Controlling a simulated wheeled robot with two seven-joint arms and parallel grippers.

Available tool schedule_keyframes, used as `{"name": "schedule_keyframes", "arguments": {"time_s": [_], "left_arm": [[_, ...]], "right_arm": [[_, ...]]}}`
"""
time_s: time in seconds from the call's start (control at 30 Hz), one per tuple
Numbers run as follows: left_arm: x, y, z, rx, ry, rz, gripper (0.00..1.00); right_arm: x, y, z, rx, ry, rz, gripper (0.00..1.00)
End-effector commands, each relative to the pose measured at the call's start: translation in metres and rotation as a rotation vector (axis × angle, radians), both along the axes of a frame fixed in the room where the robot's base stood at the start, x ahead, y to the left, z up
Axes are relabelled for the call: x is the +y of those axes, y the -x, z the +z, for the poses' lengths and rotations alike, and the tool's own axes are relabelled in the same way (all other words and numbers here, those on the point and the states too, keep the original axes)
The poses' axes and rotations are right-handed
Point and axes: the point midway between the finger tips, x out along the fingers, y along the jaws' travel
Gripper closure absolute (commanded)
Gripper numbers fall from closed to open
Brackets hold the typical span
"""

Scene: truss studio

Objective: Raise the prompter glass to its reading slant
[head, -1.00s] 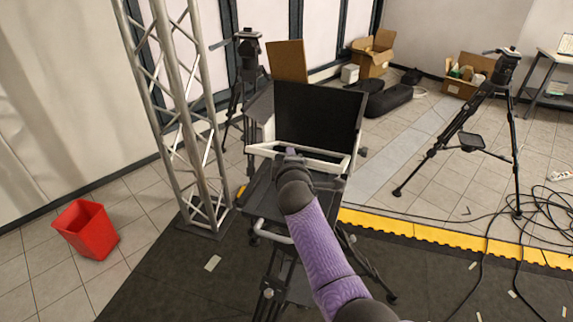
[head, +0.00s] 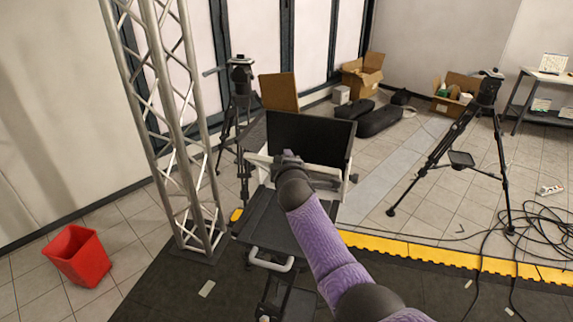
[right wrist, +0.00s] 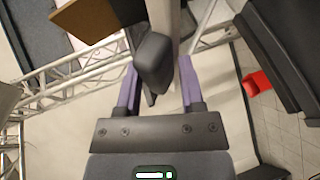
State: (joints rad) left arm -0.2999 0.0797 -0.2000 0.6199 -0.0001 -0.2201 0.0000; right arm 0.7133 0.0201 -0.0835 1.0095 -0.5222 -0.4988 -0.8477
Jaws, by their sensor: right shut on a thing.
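The prompter stands in the middle of the head view, with an upright dark panel (head: 312,138) at its back. The white-edged frame of the prompter glass (head: 326,172) is in front of that panel, its near edge lifted and slanted. My right gripper (head: 284,156) is at this near edge; its fingers are largely hidden by my arm. The glass itself is hard to make out. My left gripper is not in view.
A metal truss tower (head: 178,130) stands close to the left of the prompter. A red bin (head: 77,256) is at lower left. A tripod (head: 462,140) and loose cables (head: 545,225) are at right. A brown board (head: 279,92) rises behind the prompter.

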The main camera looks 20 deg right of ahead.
Motion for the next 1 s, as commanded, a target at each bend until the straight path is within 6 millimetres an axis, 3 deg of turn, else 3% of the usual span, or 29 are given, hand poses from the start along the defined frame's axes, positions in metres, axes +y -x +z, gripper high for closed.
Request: {"name": "schedule_keyframes", "arguments": {"time_s": [0.03, 0.1, 0.47, 0.73, 1.0], "left_arm": [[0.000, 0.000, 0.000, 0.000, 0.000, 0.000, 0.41], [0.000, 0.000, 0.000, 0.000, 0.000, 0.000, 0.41], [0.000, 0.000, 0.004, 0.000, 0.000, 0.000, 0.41], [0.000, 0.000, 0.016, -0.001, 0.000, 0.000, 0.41], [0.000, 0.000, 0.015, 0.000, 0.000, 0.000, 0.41]], "right_arm": [[-0.001, -0.001, 0.002, -0.005, 0.005, -0.001, 0.49], [-0.001, 0.000, 0.002, -0.005, 0.005, -0.001, 0.35], [0.001, 0.006, 0.004, -0.002, 0.003, -0.002, 0.35], [0.009, 0.046, 0.015, -0.003, 0.002, 0.000, 0.35], [0.018, 0.087, 0.024, -0.001, 0.003, -0.002, 0.35]]}}
